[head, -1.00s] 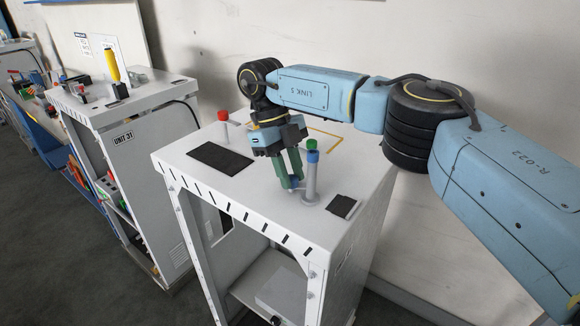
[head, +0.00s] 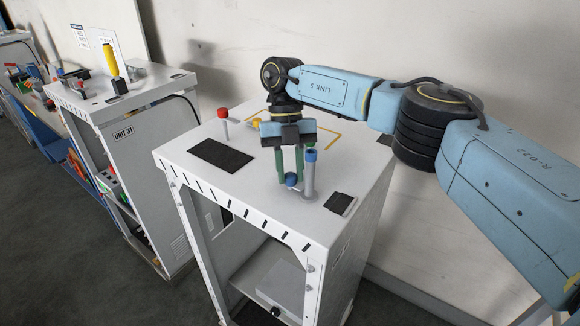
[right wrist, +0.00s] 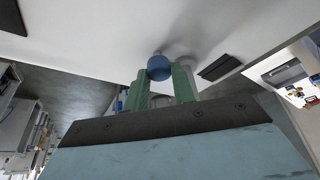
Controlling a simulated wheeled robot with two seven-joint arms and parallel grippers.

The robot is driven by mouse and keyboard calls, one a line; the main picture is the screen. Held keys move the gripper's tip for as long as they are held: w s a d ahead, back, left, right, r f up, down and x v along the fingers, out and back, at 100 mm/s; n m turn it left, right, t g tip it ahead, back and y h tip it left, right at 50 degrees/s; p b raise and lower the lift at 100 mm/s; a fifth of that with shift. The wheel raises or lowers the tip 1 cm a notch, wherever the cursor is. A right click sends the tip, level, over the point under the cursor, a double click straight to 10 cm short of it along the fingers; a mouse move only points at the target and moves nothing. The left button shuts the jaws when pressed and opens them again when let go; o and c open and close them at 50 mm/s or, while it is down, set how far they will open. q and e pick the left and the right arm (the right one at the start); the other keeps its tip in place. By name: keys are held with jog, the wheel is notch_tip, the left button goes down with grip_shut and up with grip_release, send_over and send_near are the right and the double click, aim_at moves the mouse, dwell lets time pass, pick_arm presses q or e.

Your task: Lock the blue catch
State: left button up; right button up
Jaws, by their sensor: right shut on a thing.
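The blue catch shows as a blue ball knob (head: 291,179) low beside a grey post with a blue top (head: 310,156), on the white cabinet top. My right gripper (head: 290,177) reaches down from above, its green fingers closed on the blue knob. In the right wrist view the knob (right wrist: 160,68) sits between the fingertips, with part of a grey cylinder behind. The link between knob and post is mostly hidden, so I cannot tell whether the catch is locked. My left gripper is not in view.
A red-topped post (head: 222,113) and a yellow knob (head: 256,122) stand farther back on the cabinet. Black pads lie at left (head: 221,155) and right (head: 339,203). Another cabinet, marked Unit 31 (head: 124,136), stands to the left.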

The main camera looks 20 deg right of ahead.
jog(key=shift+r, duration=0.1)
dwell(0.3)
jog(key=o, duration=1)
